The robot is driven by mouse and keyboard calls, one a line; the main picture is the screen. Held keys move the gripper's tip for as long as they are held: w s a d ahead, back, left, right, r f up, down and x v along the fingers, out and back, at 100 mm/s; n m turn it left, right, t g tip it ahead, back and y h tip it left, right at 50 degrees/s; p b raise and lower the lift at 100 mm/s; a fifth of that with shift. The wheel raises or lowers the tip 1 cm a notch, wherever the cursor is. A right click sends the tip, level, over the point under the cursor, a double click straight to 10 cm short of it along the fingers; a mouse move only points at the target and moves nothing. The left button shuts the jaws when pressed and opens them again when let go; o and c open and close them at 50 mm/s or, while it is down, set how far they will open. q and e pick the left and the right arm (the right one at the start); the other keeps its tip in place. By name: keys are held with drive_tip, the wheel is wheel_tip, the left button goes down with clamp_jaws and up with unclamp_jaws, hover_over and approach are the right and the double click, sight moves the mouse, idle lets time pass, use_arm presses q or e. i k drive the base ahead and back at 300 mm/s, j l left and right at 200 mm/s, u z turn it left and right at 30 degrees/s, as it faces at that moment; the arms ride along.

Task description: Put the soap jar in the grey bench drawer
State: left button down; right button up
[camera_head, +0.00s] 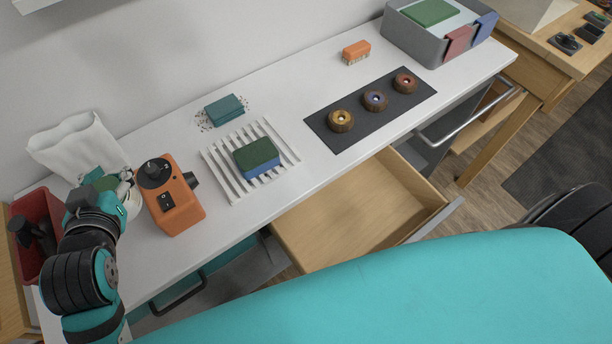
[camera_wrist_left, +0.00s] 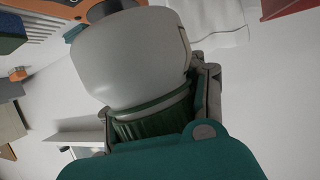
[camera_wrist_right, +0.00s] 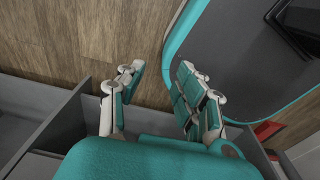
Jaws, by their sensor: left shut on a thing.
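The soap jar, white with a green lid, is held by my left gripper (camera_head: 112,188) at the left end of the bench; the head view shows only part of the jar (camera_head: 133,204). In the left wrist view the white body (camera_wrist_left: 130,62) fills the upper middle, and the fingers close around the ribbed green lid (camera_wrist_left: 152,122). The bench drawer (camera_head: 350,212) is pulled open below the bench's front edge, with an empty light-wood inside and a grey front. My right gripper (camera_wrist_right: 158,98) is open and empty in the right wrist view; the head view does not show it.
An orange box with a black knob (camera_head: 178,210) stands just right of the jar. A white paper bag (camera_head: 80,150) and a red bin (camera_head: 38,225) are close by. A slatted rack with a sponge (camera_head: 256,157) and a dark mat with knobs (camera_head: 335,142) lie along the bench.

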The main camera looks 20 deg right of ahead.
sight(377, 205)
drive_tip(key=i+j+z, duration=0.1)
drive_tip(key=z, duration=0.35)
drive_tip(key=i+j+z, duration=0.1)
drive_tip(key=j+z, duration=0.15)
drive_tip(key=z, duration=1.95)
